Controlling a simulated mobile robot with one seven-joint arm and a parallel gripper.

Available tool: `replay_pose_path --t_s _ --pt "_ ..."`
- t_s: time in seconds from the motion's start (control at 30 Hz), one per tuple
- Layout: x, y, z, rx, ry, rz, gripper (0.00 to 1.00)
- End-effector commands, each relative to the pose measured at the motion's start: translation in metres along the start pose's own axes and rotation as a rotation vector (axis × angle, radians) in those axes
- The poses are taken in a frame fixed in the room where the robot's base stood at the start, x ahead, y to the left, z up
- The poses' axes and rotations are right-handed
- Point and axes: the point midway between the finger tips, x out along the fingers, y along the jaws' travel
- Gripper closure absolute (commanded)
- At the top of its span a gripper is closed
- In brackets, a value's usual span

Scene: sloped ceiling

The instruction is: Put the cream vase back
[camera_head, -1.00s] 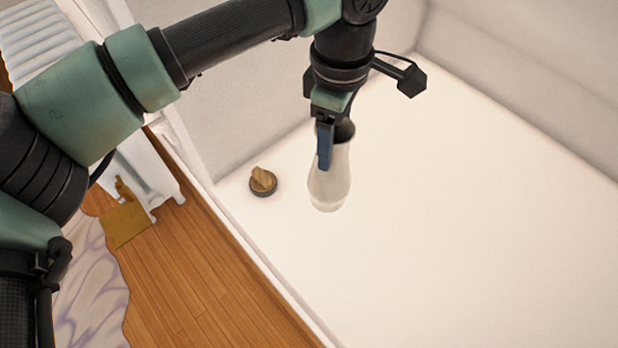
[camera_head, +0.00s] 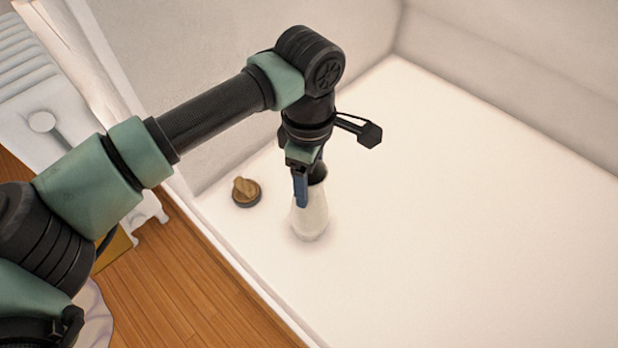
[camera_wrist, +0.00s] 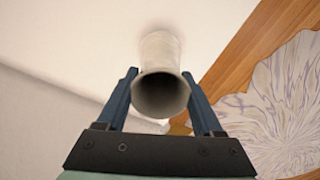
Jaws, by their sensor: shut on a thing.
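The cream vase (camera_head: 311,217) stands upright, or nearly so, over the white surface in the head view. I cannot tell whether its base touches the surface. My gripper (camera_head: 308,188) points down and is shut on the vase near its rim. In the wrist view the vase (camera_wrist: 161,62) shows its dark open mouth between the two blue fingers of my gripper (camera_wrist: 162,92). Part of the vase's upper side is hidden by a finger in the head view.
A small round dark object with a wooden top (camera_head: 246,191) sits on the white surface (camera_head: 450,220), left of the vase. Walls rise behind. The surface is clear to the right. Wooden floor (camera_head: 190,275) and a white radiator (camera_head: 40,85) lie to the left.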

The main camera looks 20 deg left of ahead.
Motion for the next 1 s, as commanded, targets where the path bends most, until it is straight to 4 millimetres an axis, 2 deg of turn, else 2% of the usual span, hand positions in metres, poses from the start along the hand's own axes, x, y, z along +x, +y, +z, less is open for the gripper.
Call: replay_pose_path --t_s 0.2,0.23,0.4,0.77,0.87,1.0 --pt "0.002 0.001 0.000 0.000 0.000 0.002 1.00" --pt "0.003 0.000 0.000 0.000 0.000 0.001 0.30" --pt "0.002 0.000 0.000 0.000 0.000 0.000 0.02" --pt "-0.004 0.000 0.000 0.000 0.000 0.000 0.02" --pt "-0.018 0.000 -0.001 0.001 0.002 0.002 0.02" --pt "-0.049 0.001 -0.001 0.001 0.003 0.003 0.02"
